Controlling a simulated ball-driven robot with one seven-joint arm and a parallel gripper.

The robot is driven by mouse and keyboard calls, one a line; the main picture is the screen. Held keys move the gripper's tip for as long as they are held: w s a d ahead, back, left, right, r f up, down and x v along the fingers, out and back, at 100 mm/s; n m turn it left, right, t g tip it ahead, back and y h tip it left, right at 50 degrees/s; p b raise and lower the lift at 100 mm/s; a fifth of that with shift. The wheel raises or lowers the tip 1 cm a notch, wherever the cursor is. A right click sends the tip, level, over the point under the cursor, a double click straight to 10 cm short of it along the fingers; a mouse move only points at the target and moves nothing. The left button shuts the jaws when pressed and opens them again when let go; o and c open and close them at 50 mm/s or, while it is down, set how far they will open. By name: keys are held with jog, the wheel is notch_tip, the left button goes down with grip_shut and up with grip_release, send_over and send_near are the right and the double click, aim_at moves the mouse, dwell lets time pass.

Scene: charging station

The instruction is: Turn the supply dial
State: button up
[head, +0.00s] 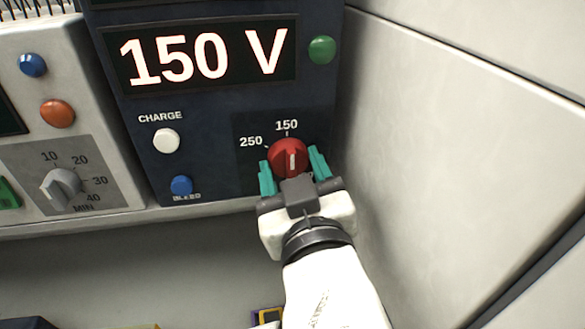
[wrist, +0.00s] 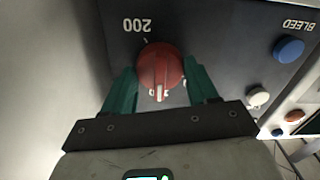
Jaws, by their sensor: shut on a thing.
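The red supply dial (head: 285,150) sits on a dark panel (head: 245,100), with 250 and 150 printed around it. Its white pointer mark faces up, close to the 150 label. In the wrist view the dial (wrist: 158,65) appears upside down, with a 200 label on its far side. My gripper (head: 290,159) has its teal fingers on both sides of the dial and is shut on it. The fingers also show in the wrist view (wrist: 161,82). The display (head: 205,56) above reads 150 V.
A white CHARGE button (head: 166,141) and a blue BLEED button (head: 181,186) lie left of the dial. A green button (head: 321,50) is above it. A grey timer knob (head: 62,187) is at far left. A pale wall (head: 460,130) stands close on the right.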

jog(key=c, duration=0.4)
jog(key=shift+m+b, duration=0.3)
jog(key=shift+m, duration=0.1)
jog(key=shift+f+m+b, duration=0.1)
jog(key=shift+m+b, duration=0.45)
jog(key=shift+m, duration=0.35)
jog(key=shift+m+b, duration=0.75)
jog(key=shift+m, duration=0.85)
jog(key=o, duration=1)
jog(key=shift+o, duration=0.2)
